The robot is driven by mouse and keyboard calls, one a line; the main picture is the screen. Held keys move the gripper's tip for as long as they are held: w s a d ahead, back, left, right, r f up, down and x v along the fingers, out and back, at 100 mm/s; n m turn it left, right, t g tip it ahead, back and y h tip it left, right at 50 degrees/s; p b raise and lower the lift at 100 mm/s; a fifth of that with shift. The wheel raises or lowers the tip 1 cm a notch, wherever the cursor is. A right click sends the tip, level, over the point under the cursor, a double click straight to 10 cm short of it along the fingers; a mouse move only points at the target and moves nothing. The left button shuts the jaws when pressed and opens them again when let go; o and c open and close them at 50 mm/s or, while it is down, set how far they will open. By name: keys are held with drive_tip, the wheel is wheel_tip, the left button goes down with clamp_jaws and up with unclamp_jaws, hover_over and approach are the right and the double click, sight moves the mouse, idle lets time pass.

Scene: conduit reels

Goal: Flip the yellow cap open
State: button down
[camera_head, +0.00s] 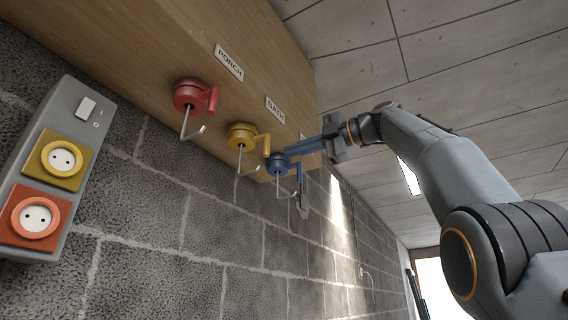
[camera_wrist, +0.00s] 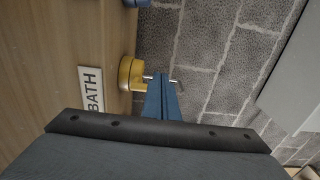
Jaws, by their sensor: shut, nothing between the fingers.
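A yellow round cap-like piece (camera_head: 241,135) with a side tab and a metal hook is mounted on the wooden board by the BATH label. It also shows in the wrist view (camera_wrist: 126,72), with its tab partly behind my fingers. My gripper (camera_head: 288,152) has its blue fingers together with nothing between them. In the wrist view the fingertips (camera_wrist: 161,76) are close beside the yellow piece and its hook; I cannot tell whether they touch. In the head view the fingers pass just above the blue piece.
A red piece (camera_head: 188,96) and a blue piece (camera_head: 277,163), each with a hook, flank the yellow one. A panel (camera_head: 15,160) with a switch, a yellow socket (camera_head: 62,158) and an orange socket (camera_head: 36,217) is on the left block wall.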

drive_tip(key=b+v, duration=0.1)
drive_tip(key=v, duration=0.6)
drive_tip(key=shift+d, duration=0.1)
